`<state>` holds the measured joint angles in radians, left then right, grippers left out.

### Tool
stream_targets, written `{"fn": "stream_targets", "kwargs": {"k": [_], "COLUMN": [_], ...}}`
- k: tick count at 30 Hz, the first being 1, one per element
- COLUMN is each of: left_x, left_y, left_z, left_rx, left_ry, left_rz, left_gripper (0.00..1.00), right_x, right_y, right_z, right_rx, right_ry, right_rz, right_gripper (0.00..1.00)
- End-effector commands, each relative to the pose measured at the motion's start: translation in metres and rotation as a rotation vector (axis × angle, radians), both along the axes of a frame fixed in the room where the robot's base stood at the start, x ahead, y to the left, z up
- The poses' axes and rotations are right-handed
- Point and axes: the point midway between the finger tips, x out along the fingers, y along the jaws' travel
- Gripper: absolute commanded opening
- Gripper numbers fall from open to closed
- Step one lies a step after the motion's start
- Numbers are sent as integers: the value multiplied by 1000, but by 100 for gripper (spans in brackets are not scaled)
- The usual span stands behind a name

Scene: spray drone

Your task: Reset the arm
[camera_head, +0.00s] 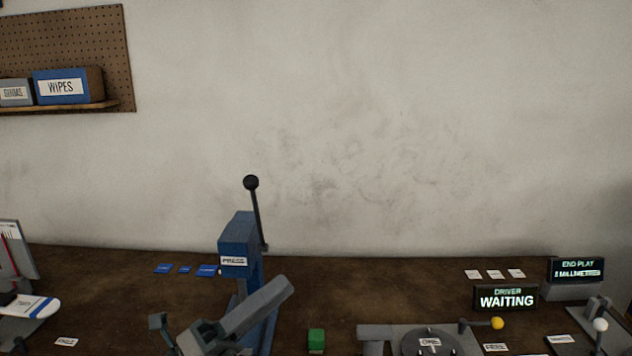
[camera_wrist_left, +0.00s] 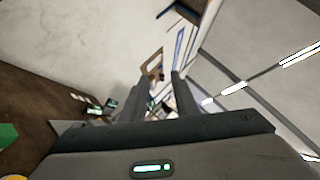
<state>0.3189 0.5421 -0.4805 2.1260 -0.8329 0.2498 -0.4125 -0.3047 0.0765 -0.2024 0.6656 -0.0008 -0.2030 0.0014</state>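My left gripper (camera_head: 278,292) is low in the head view, left of centre, in front of the blue press (camera_head: 238,245). It points up and to the right and hides the lower part of the press. In the left wrist view its two dark fingers (camera_wrist_left: 160,92) stand apart, with nothing seen between them. The press has a raised black lever (camera_head: 256,215) with a ball knob. My right gripper is in neither view.
A green block (camera_head: 316,340) stands on the brown table (camera_head: 350,290), right of the gripper. A round grey plate (camera_head: 425,340) and a sign reading WAITING (camera_head: 506,298) are further right. An END PLAY display (camera_head: 576,268) stands behind.

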Motion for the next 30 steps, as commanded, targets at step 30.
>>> {"fn": "stream_targets", "kwargs": {"k": [30], "left_x": [-186], "left_y": [168], "left_z": [-385], "left_rx": [-1189], "left_ry": [1863], "left_rz": [1042], "left_gripper": [28], "right_x": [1], "right_y": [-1], "right_z": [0], "right_rx": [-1], "right_ry": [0], "right_rz": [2], "right_gripper": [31]}}
